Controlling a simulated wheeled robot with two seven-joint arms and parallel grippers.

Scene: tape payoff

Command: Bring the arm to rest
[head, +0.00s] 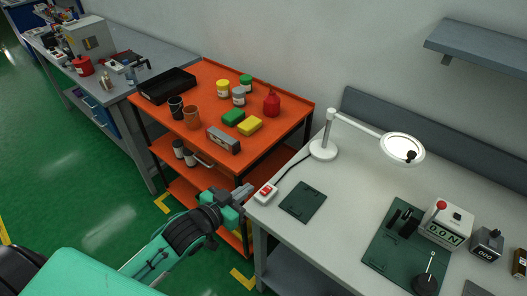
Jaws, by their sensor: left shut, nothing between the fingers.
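My left arm (160,252) comes in from the lower left. My left gripper (243,193) is shut and empty, in front of the orange cart and just left of the white table's near left corner. A white switch box with a red rocker (265,193) sits on that corner, close to the fingertips; I cannot tell whether they touch. A cable runs from it to the lamp (402,149), whose round head is bright. My right gripper is not in view.
The orange cart (290,102) carries cans, bottles and boxes. A grey bench (172,54) stands at the back left. Green floor (75,170) is clear at the left.

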